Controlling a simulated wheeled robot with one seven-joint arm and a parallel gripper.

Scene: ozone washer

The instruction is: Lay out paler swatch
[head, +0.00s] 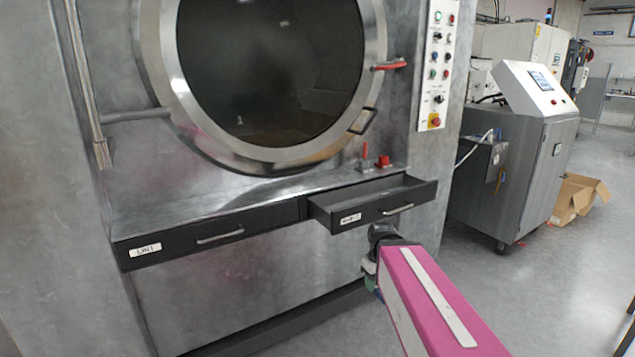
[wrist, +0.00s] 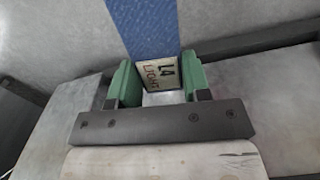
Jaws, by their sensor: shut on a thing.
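A blue fabric swatch (wrist: 143,28) shows in the wrist view, with a white tag (wrist: 160,75) that seems to read "L4 LIGHT". My gripper (wrist: 158,68) has its green fingers closed on the swatch's tagged end; the blue strip runs away toward the top of the picture. In the head view my gripper (head: 371,280) is low in front of the washer, just below the right drawer, mostly hidden behind my pink forearm. The swatch cannot be made out there. The right drawer (head: 385,207) is pulled out and its visible inside looks empty. The left drawer (head: 200,240) is shut.
The washer's round glass door (head: 270,60) is closed above a narrow metal ledge (head: 240,198). A control cabinet (head: 515,160) and an open cardboard box (head: 575,198) are at the right. Grey floor is clear between.

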